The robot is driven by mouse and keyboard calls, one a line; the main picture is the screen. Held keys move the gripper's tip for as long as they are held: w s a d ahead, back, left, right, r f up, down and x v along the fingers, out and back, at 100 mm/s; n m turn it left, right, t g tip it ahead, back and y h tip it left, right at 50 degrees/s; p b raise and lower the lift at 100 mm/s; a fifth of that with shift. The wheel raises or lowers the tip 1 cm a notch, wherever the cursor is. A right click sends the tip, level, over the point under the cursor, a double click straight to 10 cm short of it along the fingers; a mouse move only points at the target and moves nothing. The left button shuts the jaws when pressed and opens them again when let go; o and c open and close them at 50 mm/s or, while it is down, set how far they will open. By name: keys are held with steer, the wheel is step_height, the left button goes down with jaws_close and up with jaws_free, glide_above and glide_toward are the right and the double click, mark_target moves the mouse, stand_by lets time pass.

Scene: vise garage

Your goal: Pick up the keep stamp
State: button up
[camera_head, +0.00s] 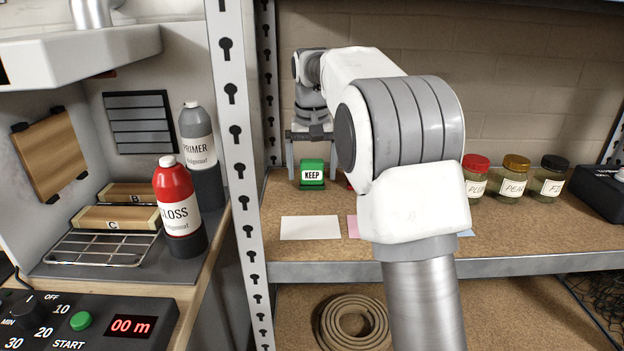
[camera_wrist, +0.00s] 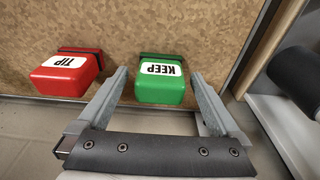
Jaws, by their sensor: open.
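The keep stamp (camera_head: 312,173) is a green block with a white KEEP label, standing on the wooden shelf behind the white card. In the wrist view the keep stamp (camera_wrist: 160,80) lies ahead of my open fingers, roughly centred between their tips. My gripper (camera_head: 311,165) is open, with one finger on each side of the stamp in the head view. It holds nothing, and I cannot tell whether a finger touches the stamp. In the wrist view my gripper (camera_wrist: 159,80) shows both fingers and the dark palm bar.
A red TIP stamp (camera_wrist: 68,74) stands close beside the keep stamp, mostly hidden by my arm in the head view. A white card (camera_head: 310,228) lies in front. Jars (camera_head: 513,180) stand at the right. A metal shelf post (camera_head: 240,130) rises at the left.

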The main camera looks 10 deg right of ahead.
mark_target(312, 160)
steer(key=c, duration=1.5)
steer(key=shift+o, duration=0.2)
steer(key=shift+r, duration=0.2)
steer(key=shift+r+p, duration=0.55)
steer(key=shift+r, duration=0.15)
step_height(312, 160, up, 3)
steer(key=shift+f+p, duration=0.15)
steer(key=shift+p, duration=0.65)
steer(key=s+a, duration=0.1)
steer(key=s, duration=0.5)
steer(key=s+a, duration=0.1)
steer(key=s, duration=0.4)
steer(key=s+a+f, duration=0.1)
steer(key=s, duration=0.5)
steer(key=shift+s+a, duration=0.25)
steer(key=shift+s, duration=0.1)
